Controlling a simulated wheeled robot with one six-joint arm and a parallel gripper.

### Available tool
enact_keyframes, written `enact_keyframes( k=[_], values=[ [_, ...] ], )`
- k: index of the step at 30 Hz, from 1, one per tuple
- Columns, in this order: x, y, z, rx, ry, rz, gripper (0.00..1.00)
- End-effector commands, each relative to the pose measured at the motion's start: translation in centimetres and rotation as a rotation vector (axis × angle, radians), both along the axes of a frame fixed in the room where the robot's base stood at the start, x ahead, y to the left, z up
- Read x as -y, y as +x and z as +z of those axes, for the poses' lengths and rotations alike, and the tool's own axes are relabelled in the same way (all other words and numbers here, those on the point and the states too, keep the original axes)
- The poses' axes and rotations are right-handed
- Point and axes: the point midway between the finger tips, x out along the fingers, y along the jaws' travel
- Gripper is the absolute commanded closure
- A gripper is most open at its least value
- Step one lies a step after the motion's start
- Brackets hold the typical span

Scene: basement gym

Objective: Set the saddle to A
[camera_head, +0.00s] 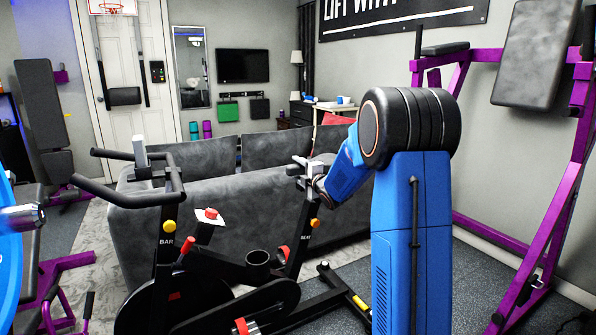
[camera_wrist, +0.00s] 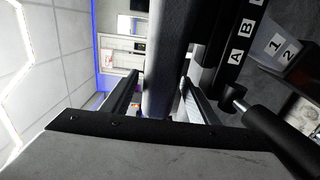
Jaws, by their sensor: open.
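In the wrist view, my gripper's dark fingers (camera_wrist: 160,98) stand open on either side of a grey rounded part (camera_wrist: 168,60), probably the saddle. Gaps show beside it; contact cannot be told. A black strip with white A and B labels (camera_wrist: 241,42) lies to its right. A dark knob or lever (camera_wrist: 232,97) is beside the strip. No pointer at a letter is clear.
The bike's handlebar (camera_head: 130,195) and BAR post (camera_head: 166,240) stand left of the seat post. A grey sofa (camera_head: 225,185) is close behind the bike. A purple rack (camera_head: 570,170) stands at right. Dark floor shows right of the bike.

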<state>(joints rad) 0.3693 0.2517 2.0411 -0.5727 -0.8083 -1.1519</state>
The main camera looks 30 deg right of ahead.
Motion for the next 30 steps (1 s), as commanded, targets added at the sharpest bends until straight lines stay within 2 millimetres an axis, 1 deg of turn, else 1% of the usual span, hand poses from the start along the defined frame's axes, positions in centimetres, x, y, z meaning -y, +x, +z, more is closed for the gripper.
enact_keyframes(
  k=[2, 3, 8, 9, 10, 14, 22, 30],
  values=[
    [0.0, 0.0, 0.0, 0.0, 0.0, 0.0, 0.46],
    [0.0, 0.0, 0.0, 0.0, 0.0, 0.0, 0.48],
    [0.0, 0.0, 0.0, 0.0, 0.0, 0.0, 0.87],
    [0.0, 0.0, 0.0, 0.0, 0.0, 0.0, 0.96],
    [0.0, 0.0, 0.0, 0.0, 0.0, 0.0, 1.0],
    [-0.3, 0.0, 0.0, 0.0, 0.0, 0.001, 1.0],
    [-3.0, -0.2, 0.0, 0.0, 0.0, 0.001, 1.0],
    [-3.0, -0.2, 0.0, -0.001, -0.001, 0.0, 1.0]
  ],
)
